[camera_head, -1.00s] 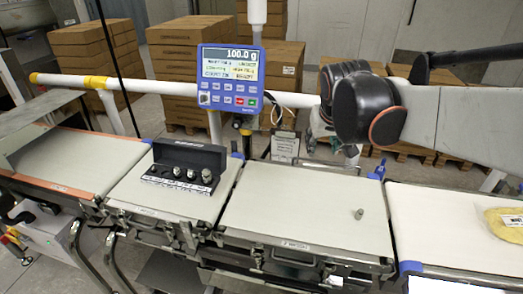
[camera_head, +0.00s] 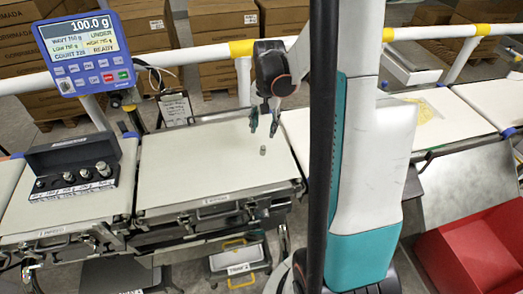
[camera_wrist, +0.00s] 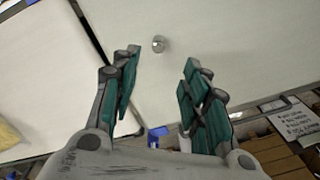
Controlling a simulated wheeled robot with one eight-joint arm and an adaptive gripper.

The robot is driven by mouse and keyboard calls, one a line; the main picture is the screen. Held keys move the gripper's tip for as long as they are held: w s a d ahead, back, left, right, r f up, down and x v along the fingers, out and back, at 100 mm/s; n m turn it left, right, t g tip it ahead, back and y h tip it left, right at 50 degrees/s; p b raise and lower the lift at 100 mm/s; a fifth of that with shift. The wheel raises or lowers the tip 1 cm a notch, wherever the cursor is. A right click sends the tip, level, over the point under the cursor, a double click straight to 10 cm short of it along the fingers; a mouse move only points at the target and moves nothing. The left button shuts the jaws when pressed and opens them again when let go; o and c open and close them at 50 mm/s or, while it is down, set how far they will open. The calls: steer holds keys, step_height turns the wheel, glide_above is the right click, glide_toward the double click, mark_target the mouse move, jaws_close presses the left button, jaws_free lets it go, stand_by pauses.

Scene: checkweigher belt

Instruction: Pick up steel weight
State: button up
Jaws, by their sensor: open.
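The small steel weight (camera_head: 263,151) stands alone near the right side of the middle belt section (camera_head: 190,170). It also shows in the wrist view (camera_wrist: 158,44), beyond the fingertips and roughly between their lines. My gripper (camera_head: 264,122) is above the belt, just above and behind the weight in the head view. In the wrist view its two teal-padded fingers (camera_wrist: 156,72) are spread wide with nothing between them. The weight is not touched. More steel weights (camera_head: 84,174) sit in an open black case (camera_head: 72,150) on the left belt section.
A blue scale display (camera_head: 82,52) reading 100.0 g stands at upper left. A white rail with yellow bands (camera_head: 242,48) runs behind the belts. A red bin (camera_head: 475,250) is at lower right. A yellow packet (camera_head: 424,110) lies on the right belt. The belt around the weight is clear.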

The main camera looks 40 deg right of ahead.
mark_target(263, 147)
step_height(263, 147, down, 10)
steer(key=b, duration=0.3)
steer(key=shift+w+a+f, duration=0.1)
steer(key=shift+f, duration=0.05)
jaws_close()
